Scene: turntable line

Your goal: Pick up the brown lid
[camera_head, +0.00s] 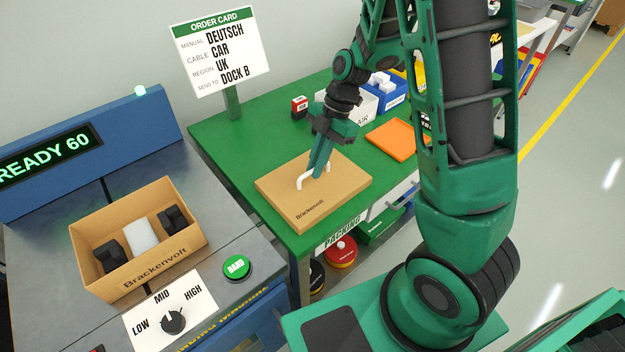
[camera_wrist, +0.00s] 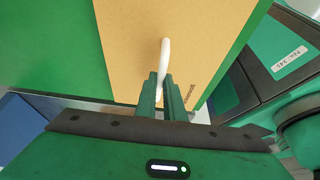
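The brown lid (camera_head: 282,187), marked "Brackenvolt", lies flat on the green table near its front corner. It has a white arched handle (camera_head: 300,182) on top, and the lid also fills the upper middle of the wrist view (camera_wrist: 130,50). My gripper (camera_head: 316,174) points down at the handle. In the wrist view the white handle (camera_wrist: 165,52) runs between the two green fingers (camera_wrist: 161,76), which look closed up against it. The lid shows no clear gap from the table. Part of the handle is hidden by the fingers.
An open Brackenvolt box (camera_head: 175,262) with dark items and a white item inside stands on the grey turntable bench at left. An order card (camera_head: 220,50) stands behind.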

